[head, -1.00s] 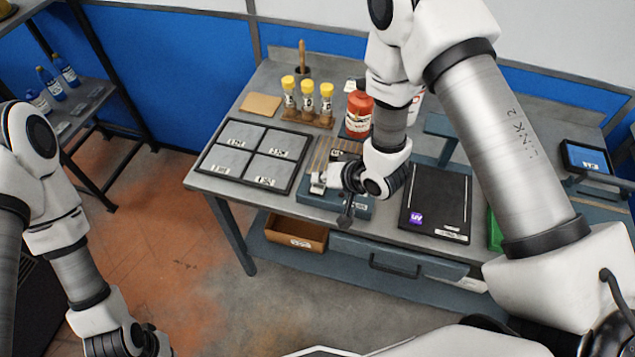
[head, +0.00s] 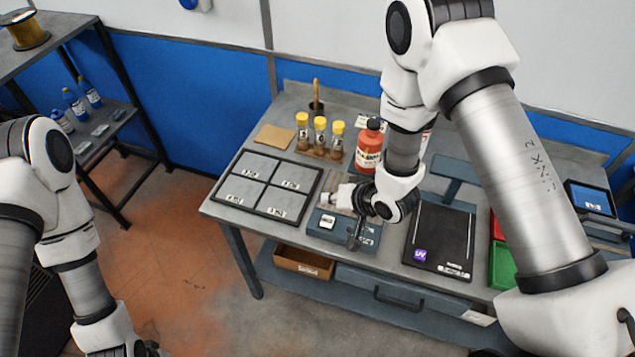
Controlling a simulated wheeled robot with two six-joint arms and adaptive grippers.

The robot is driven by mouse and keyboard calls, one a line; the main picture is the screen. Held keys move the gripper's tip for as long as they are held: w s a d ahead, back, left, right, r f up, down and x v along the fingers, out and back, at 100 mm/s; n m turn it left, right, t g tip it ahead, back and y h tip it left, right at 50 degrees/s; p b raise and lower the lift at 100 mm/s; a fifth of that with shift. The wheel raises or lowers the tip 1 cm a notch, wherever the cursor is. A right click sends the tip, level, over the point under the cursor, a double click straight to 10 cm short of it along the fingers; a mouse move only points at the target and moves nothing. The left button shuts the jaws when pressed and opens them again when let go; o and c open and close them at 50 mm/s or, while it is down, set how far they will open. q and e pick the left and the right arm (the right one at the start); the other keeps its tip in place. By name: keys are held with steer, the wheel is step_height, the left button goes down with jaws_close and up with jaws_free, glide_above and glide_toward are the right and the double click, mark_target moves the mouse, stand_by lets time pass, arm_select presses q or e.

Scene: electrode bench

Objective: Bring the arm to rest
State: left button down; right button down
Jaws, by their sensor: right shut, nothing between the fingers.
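My right arm reaches in from the right over the bench. My right gripper (head: 354,240) is small and dark in the head view, pointing down over the front of a blue-grey box (head: 326,233) with a white label on top. It is shut with nothing held. Whether its tips touch the box cannot be told. My left arm hangs down at the left, and its gripper is cut off by the bottom edge.
The bench holds a four-part tray (head: 232,205), yellow-capped vials (head: 319,132), a red bottle (head: 369,147) and a black UV plate (head: 440,230). Red and green bins (head: 501,265) are at right. A shelf (head: 115,118) stands at left. The floor between shelf and bench is clear.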

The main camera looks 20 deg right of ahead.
steer(key=s+d+f+n+g+h, duration=0.1)
steer(key=s+d+f+g+h, duration=0.2)
steer(key=s, duration=0.6)
steer(key=s+d+f+g, duration=0.25)
steer(key=s+f, duration=0.25)
steer(key=s, duration=0.3)
steer(key=s+d+f+n+g+h, duration=0.15)
steer(key=s+d+f, duration=0.25)
steer(key=s, duration=0.5)
step_height(320, 180, down, 6)
steer(key=b, duration=0.6)
steer(key=shift+s+g+b, duration=0.25)
steer(key=shift+g+b, duration=0.05)
steer(key=shift+g, duration=0.1)
steer(key=shift+s, duration=0.1)
